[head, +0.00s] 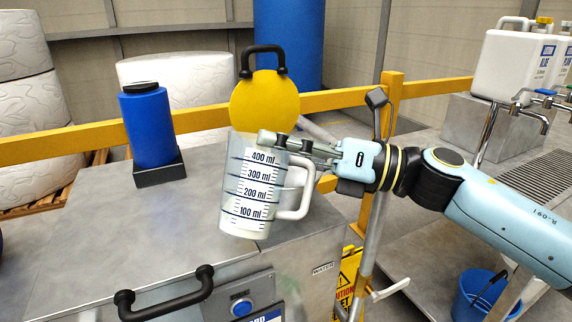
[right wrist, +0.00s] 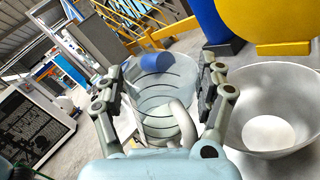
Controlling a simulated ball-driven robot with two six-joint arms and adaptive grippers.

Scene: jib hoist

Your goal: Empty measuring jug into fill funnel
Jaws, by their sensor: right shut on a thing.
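The clear measuring jug (head: 252,190) has black ml marks and a pale handle on its right side. It is slightly tilted above the grey metal cabinet, with some whitish content low inside. My right gripper (head: 270,142) is shut on the jug near its rim; the right wrist view shows its fingers on both sides of the jug (right wrist: 165,105). A wide, pale grey bowl-shaped funnel (right wrist: 270,112) is right of the jug in that view, apart from the gripper. I cannot make out the funnel in the head view. My left gripper is not in view.
A yellow disc-shaped lid (head: 262,98) with a black handle stands up behind the jug. A blue cylinder (head: 150,125) sits on a black base at the cabinet's back left. A yellow rail (head: 60,147) runs behind. A black handle (head: 165,305) is in front.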

